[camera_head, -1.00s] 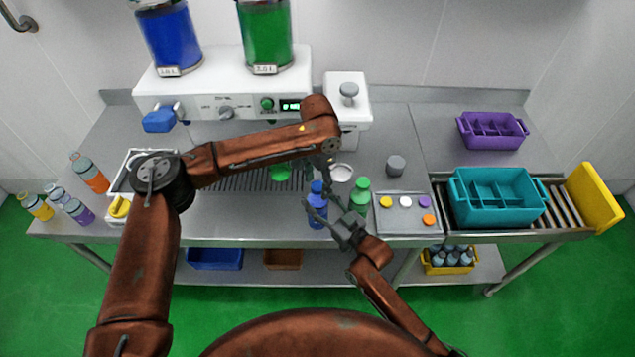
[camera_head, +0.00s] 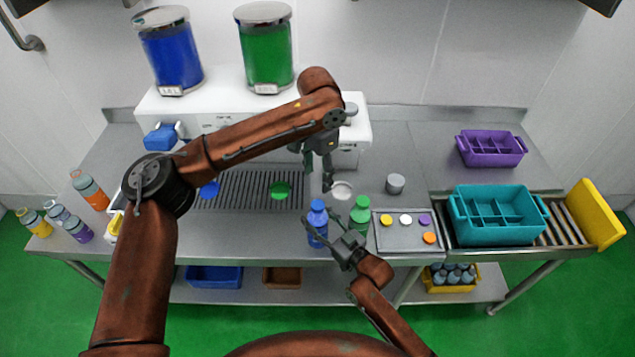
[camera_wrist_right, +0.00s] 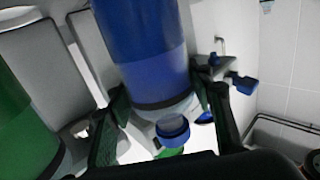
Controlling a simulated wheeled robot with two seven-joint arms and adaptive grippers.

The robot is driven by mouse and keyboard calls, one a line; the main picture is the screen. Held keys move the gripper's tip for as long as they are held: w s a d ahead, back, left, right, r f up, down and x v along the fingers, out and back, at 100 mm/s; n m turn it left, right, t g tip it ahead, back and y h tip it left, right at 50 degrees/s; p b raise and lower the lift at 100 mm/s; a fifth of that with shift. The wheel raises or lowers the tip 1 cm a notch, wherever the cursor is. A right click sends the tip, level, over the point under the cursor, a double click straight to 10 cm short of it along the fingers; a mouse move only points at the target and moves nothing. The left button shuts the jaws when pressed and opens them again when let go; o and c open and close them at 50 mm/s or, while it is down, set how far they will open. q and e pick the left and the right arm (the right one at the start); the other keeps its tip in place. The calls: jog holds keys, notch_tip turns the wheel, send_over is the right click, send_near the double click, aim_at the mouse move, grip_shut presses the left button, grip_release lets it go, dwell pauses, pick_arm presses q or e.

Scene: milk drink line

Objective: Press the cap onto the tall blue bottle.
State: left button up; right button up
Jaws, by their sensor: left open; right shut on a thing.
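The tall blue bottle (camera_head: 316,233) stands upright near the table's front edge, with a blue cap (camera_head: 317,204) on its top. In the right wrist view the bottle (camera_wrist_right: 140,50) appears upside down, its cap (camera_wrist_right: 172,131) at the neck; I cannot tell whether the cap is fully seated. My right gripper (camera_head: 327,232) is shut on the bottle, with its fingers on either side in the wrist view (camera_wrist_right: 165,115). My left gripper (camera_head: 318,174) is open and empty, above and behind the cap, apart from it.
A green bottle (camera_head: 360,216) stands close to the right of the blue one. A tray (camera_head: 390,243) with several loose caps lies further right, beside a teal crate (camera_head: 498,233). Behind are a drip grille (camera_head: 240,195), a white round dish (camera_head: 342,190) and a grey cylinder (camera_head: 395,184).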

jog(key=o, duration=1.8)
jog(key=shift+c, duration=0.2)
jog(key=v, duration=1.2)
jog(key=shift+f, duration=0.1)
